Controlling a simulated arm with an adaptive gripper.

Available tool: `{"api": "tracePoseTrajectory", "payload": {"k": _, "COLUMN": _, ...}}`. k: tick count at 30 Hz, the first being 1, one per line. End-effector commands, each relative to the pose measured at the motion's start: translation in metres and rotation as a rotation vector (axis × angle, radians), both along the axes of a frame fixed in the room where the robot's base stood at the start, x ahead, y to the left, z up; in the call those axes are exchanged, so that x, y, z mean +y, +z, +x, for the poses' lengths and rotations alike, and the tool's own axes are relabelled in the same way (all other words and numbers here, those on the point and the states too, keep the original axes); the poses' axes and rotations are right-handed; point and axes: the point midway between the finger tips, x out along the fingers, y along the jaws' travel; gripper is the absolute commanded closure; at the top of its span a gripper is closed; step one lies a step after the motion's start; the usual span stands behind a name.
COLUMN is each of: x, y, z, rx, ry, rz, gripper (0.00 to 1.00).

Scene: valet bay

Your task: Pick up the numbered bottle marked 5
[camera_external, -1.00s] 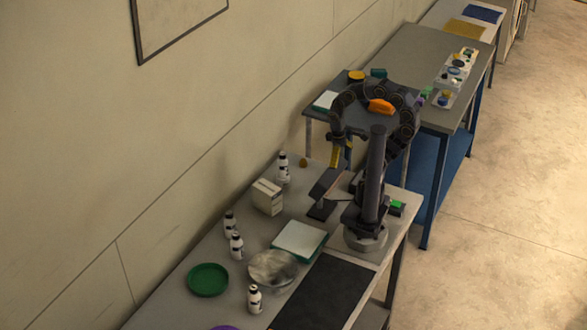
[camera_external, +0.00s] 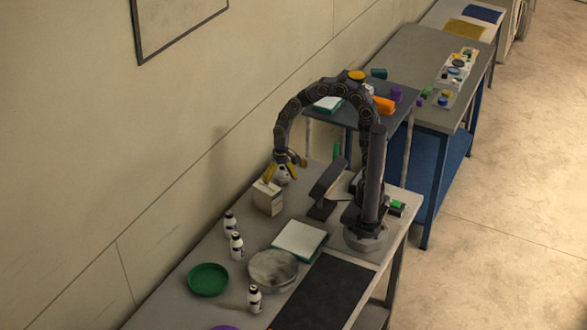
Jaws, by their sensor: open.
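Several white bottles with black caps and dark markings stand on the near grey table; their numbers are too small to read. One bottle (camera_external: 283,174) stands at the back behind a white box, partly hidden by my gripper. Two more, a bottle (camera_external: 229,223) and a bottle (camera_external: 237,246), stand close together near the wall. Another bottle (camera_external: 254,299) stands near the front beside a round grey dish. My gripper (camera_external: 284,172) is open, with its yellow-tipped fingers pointing down around or just above the back bottle. I cannot tell whether they touch it.
The white box (camera_external: 268,197) stands right in front of the back bottle. A green plate (camera_external: 208,280), the grey dish (camera_external: 272,269), a white-topped green book (camera_external: 299,240) and a black mat (camera_external: 325,294) lie on the near table. A dark stand (camera_external: 326,190) is to the right.

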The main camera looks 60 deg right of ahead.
Motion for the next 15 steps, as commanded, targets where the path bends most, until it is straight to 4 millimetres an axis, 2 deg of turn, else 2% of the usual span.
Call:
{"api": "tracePoseTrajectory", "payload": {"k": 1, "x": 0.018, "y": -0.015, "z": 0.012, "rx": 0.030, "ry": -0.068, "rz": 0.012, "gripper": 0.17}}
{"api": "tracePoseTrajectory", "payload": {"k": 3, "x": 0.042, "y": -0.033, "z": 0.031, "rx": 0.059, "ry": -0.187, "rz": 0.030, "gripper": 0.17}}
{"api": "tracePoseTrajectory", "payload": {"k": 9, "x": 0.100, "y": -0.093, "z": 0.067, "rx": 0.154, "ry": -0.517, "rz": 0.052, "gripper": 0.17}}
{"api": "tracePoseTrajectory", "payload": {"k": 12, "x": 0.119, "y": -0.117, "z": 0.079, "rx": 0.182, "ry": -0.648, "rz": 0.055, "gripper": 0.17}}
{"api": "tracePoseTrajectory", "payload": {"k": 15, "x": 0.130, "y": -0.134, "z": 0.084, "rx": 0.205, "ry": -0.734, "rz": 0.052, "gripper": 0.17}}
